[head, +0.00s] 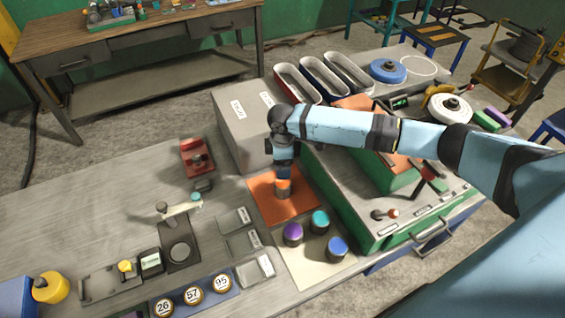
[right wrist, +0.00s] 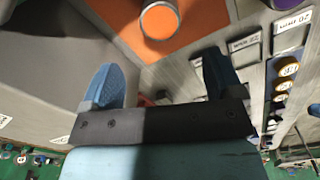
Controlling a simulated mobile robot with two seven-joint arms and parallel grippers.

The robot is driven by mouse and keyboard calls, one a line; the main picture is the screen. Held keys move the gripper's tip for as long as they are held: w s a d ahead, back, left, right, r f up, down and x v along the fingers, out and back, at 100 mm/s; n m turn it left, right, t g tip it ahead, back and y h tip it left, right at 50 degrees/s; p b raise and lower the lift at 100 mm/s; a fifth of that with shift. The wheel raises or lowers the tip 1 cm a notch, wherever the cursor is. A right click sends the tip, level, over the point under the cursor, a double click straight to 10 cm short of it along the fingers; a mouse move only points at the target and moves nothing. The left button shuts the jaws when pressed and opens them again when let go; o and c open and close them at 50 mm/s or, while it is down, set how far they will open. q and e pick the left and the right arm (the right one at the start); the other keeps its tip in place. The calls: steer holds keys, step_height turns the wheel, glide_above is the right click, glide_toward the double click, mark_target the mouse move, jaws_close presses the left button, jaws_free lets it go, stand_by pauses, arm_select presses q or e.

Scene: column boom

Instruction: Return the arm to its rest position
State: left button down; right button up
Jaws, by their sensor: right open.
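My right arm (head: 350,128) reaches in from the right over the work table. Its gripper (head: 284,165) hangs over the orange mat (head: 262,198). In the right wrist view the gripper (right wrist: 163,80) has its two blue fingers wide apart with nothing between them. A cylinder with an orange top (head: 283,189) stands on the mat below the gripper; it also shows beyond the fingers in the right wrist view (right wrist: 158,21). The gripper partly covers its surroundings in the head view. My left gripper is not in view.
A large grey box (head: 242,118) stands close beside the gripper. A green-sided machine (head: 345,205) lies under the arm. Purple (head: 292,234), teal (head: 319,222) and blue (head: 337,249) topped cylinders stand on a pale mat. The left tabletop is partly clear.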

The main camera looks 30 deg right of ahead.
steer(key=s+a+m+t+y, duration=0.1)
steer(key=s+a+y, duration=0.2)
steer(key=s+a, duration=1.15)
steer(key=s+d+r+m+t+h, duration=0.1)
steer(key=s+d+r+m, duration=0.2)
steer(key=s+d+m, duration=0.45)
steer(key=s+d+r+m+t+h, duration=0.25)
steer(key=s+d, duration=0.25)
steer(key=s, duration=0.5)
steer(key=w+a+f+t+y, duration=0.1)
steer(key=w+a+f, duration=0.1)
steer(key=f, duration=0.2)
steer(key=w+a+f+t+y, duration=0.1)
steer(key=w+f+t, duration=0.1)
steer(key=f, duration=0.3)
steer(key=w+a+f+t+y, duration=0.1)
steer(key=a+f+t, duration=0.1)
steer(key=f, duration=0.2)
steer(key=shift+w+a+f+n+t, duration=0.25)
steer(key=shift+w+a+n, duration=0.05)
steer(key=shift+w, duration=0.1)
steer(key=shift+a+f+t, duration=0.25)
steer(key=shift+f+t, duration=0.15)
